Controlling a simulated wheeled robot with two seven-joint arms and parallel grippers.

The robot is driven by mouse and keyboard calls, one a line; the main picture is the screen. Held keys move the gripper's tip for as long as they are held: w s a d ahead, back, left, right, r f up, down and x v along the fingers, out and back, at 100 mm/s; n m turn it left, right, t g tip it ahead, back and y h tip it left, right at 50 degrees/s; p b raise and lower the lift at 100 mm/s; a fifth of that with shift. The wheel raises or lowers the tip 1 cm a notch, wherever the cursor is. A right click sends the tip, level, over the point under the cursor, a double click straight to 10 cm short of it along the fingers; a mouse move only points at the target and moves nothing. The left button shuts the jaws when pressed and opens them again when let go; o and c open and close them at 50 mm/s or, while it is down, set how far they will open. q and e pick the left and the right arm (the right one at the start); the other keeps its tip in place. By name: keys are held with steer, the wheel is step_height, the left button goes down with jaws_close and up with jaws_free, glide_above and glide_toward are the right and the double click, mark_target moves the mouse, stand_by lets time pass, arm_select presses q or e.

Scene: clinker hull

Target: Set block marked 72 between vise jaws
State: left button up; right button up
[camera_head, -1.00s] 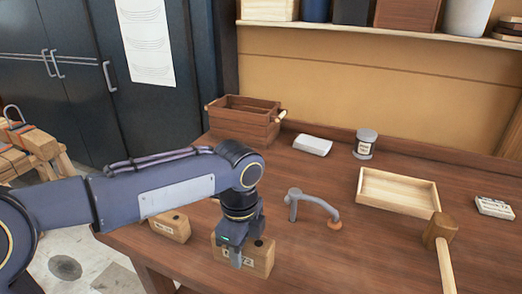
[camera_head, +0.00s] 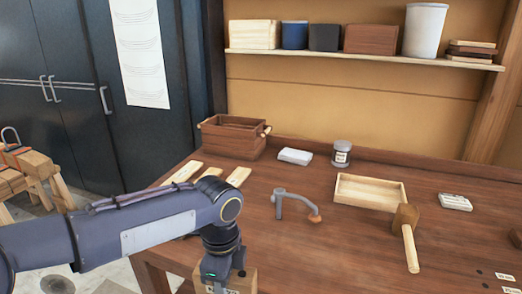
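A wooden block (camera_head: 247,281) is at the bottom edge of the head view, cut off by the frame. Part of a pale label shows on its front, but its number is not readable now. My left gripper (camera_head: 221,283) points down at this block, with one finger in front of it. The fingertips are low in the frame and the far finger is hidden, so I cannot tell whether it grips. No vise jaws show. My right gripper is not in view.
On the bench are a brown crate (camera_head: 232,142), pale wood strips (camera_head: 239,177), a grey hooked tool (camera_head: 279,207), a jar (camera_head: 341,153), a shallow tray (camera_head: 371,206) and a mallet (camera_head: 410,241). Small labels (camera_head: 505,276) lie bottom right.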

arm_select(q)
steer(key=w+a+f+n, duration=0.4)
steer(key=a+f+n, duration=0.35)
steer(key=n, duration=0.25)
steer(key=w+a+f+n, duration=0.4)
steer(key=a+f+n, duration=0.2)
steer(key=f+n, duration=0.3)
steer(key=shift+n, duration=0.6)
steer(key=shift+s+d+f, duration=0.2)
steer(key=shift+s+f, duration=0.85)
steer(key=shift+s+d+f, duration=0.15)
steer(key=shift+s+f, duration=0.85)
steer(key=shift+s, duration=0.05)
